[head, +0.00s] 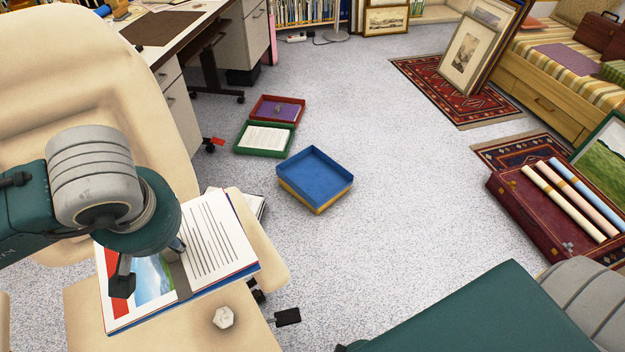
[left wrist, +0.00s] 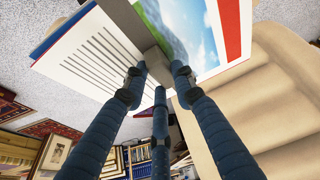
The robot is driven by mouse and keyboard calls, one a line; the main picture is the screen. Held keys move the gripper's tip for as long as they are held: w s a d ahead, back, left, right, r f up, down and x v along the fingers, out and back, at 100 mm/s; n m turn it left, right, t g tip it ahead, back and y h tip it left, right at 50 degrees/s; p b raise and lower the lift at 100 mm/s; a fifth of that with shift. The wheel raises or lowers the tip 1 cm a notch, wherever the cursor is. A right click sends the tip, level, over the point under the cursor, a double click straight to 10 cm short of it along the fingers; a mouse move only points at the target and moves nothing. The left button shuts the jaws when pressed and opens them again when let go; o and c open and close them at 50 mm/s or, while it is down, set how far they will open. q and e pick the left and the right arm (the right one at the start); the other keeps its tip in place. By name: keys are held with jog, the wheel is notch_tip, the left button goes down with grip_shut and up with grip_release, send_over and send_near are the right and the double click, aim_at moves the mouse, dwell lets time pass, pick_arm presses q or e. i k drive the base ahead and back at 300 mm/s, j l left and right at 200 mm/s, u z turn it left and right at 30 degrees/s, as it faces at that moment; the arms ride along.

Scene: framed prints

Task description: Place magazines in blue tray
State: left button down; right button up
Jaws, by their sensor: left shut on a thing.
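An open magazine (head: 215,240), with a printed text page and a landscape picture page, is over the beige chair seat (head: 105,320). My left gripper (head: 150,268) is shut on it near the spine. The left wrist view shows the fingers (left wrist: 158,78) closed around the grey spine, with the text page and picture page spread to either side. I cannot tell whether the magazine still touches the seat. Part of another paper stack (head: 258,205) shows behind it. The blue tray (head: 315,172) is empty and sits on a yellow tray (head: 310,201) on the floor. My right gripper is out of view.
A green tray with paper (head: 264,138) and a red tray (head: 277,108) lie beyond the blue tray. A desk (head: 150,35) stands at the back left. A maroon case with rolled prints (head: 545,210) is at the right.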

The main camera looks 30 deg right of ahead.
aim_at(314, 178)
jog(key=i+l, duration=0.1)
jog(key=l, duration=0.5)
jog(key=i+l+u, duration=0.1)
jog(key=l, duration=1.15)
jog(key=i+u, duration=0.05)
